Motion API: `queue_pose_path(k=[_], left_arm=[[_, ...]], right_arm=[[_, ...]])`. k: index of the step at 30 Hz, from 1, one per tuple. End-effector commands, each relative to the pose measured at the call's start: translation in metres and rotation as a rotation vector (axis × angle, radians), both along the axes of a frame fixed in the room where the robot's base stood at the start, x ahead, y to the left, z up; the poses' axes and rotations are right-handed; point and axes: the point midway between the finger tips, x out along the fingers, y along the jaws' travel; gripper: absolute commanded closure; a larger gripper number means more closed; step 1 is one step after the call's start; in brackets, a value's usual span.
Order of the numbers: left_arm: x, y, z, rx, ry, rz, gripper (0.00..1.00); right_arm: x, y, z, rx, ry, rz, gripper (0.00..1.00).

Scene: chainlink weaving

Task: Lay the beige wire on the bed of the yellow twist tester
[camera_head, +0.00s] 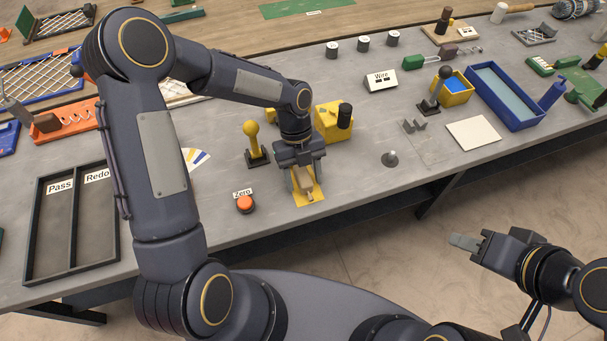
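The yellow twist tester (333,122) stands near the table's front edge. It has a yellow block with a black knob at the back and a flat yellow bed (314,198) reaching forward. My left gripper (304,182) points down over the bed, its two grey fingers apart, one on each side. A small beige piece (306,188) shows between the fingers, at or just above the bed; I cannot tell whether it is the beige wire or part of the tester. My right gripper (465,242) is off the table's front edge, far from the tester. Its fingers are seen edge-on.
A yellow-knobbed lever (252,138) and an orange Zero button (245,204) stand left of the tester. A Pass/Redo tray (74,268) lies at left. A Wire box (380,80), small hook plate, white plate and blue tray (506,97) lie right. Table right of the tester is partly clear.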

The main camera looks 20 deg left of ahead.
Motion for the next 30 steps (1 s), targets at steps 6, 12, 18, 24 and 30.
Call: queue_pose_path(k=[6, 12, 18, 24, 30], left_arm=[[0.002, 0.001, 0.003, 0.001, -0.001, 0.0, 0.46], [0.012, 0.008, 0.031, 0.0, -0.005, 0.003, 0.46], [0.022, 0.014, 0.059, 0.0, -0.003, 0.002, 0.46], [0.025, 0.017, 0.072, 0.0, 0.0, 0.0, 0.46], [0.025, 0.017, 0.072, -0.001, 0.001, 0.0, 0.46]], right_arm=[[0.0, 0.0, -0.001, 0.0, 0.0, 0.0, 0.64], [0.0, 0.0, -0.005, 0.0, 0.0, 0.0, 0.64], [0.0, 0.0, -0.008, 0.0, 0.0, 0.0, 0.64], [0.0, 0.0, -0.009, 0.0, 0.0, 0.0, 0.64], [0.0, 0.0, -0.009, 0.0, 0.0, 0.0, 0.64]])
